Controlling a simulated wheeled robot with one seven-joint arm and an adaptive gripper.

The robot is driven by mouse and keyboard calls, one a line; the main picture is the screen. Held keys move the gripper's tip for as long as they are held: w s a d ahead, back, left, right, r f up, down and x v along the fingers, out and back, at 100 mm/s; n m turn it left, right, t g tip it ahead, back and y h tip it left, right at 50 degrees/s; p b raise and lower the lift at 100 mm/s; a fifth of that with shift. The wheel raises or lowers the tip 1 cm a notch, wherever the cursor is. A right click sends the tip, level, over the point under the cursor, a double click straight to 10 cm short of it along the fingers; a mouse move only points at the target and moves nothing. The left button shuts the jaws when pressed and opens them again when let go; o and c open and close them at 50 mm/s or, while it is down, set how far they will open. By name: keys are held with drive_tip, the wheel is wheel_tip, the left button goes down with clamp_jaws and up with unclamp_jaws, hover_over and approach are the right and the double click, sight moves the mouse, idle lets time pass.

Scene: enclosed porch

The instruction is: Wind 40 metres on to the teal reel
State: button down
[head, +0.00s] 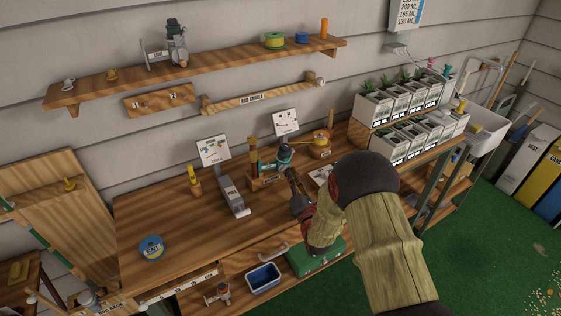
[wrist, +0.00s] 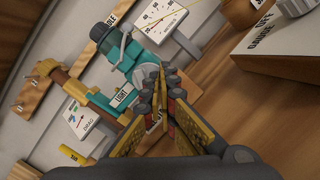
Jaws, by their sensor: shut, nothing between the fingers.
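The teal reel (head: 285,153) sits on a wooden winding stand (head: 262,181) on the workbench. In the wrist view a teal body (wrist: 150,72) with a grey metal bracket shows just beyond my fingertips; I cannot tell reel from winder parts there. My gripper (head: 291,177) is beside the stand, on its near side. In the wrist view my gripper (wrist: 161,82) has its fingertips together and empty, close to the teal part; contact cannot be told. A dial (wrist: 160,17) with numbers stands behind it. A thin yellow line crosses near the dial. How much is wound cannot be read.
A yellow spool on a wooden stand (head: 322,150) is right of the winder. A grey block marked PULL (head: 233,196) stands left. Planters (head: 390,145) fill the right.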

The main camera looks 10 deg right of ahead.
sight(278, 168)
drive_tip(key=shift+a+f+b, duration=0.2)
drive_tip(key=shift+a+b, duration=0.3)
drive_tip(key=shift+b, duration=0.45)
drive_tip(key=shift+s+a+r+b, duration=0.1)
drive_tip(key=shift+a+r+b, duration=0.1)
drive_tip(key=shift+a+b, duration=0.75)
idle(1.1)
drive_tip(key=shift+s+a+r+b, duration=0.1)
drive_tip(key=shift+a+r+b, duration=0.25)
drive_tip(key=shift+b, duration=0.3)
idle(0.5)
drive_tip(key=shift+s+a+r+b, duration=0.1)
drive_tip(key=shift+r+b, duration=0.25)
drive_tip(key=shift+r, duration=0.2)
idle(0.6)
drive_tip(key=shift+f+b, duration=0.4)
drive_tip(key=shift+b, duration=0.25)
drive_tip(key=shift+s+d+f+b, duration=0.1)
drive_tip(key=shift+s+d+b, duration=0.05)
drive_tip(key=shift+s, duration=0.8)
drive_tip(key=shift+s+d+f+b, duration=0.1)
drive_tip(key=shift+s+b, duration=0.05)
drive_tip(key=shift+s, duration=0.85)
drive_tip(key=shift+s+d+f+b, duration=0.1)
drive_tip(key=shift+s+d+b, duration=0.05)
drive_tip(key=shift+s, duration=0.8)
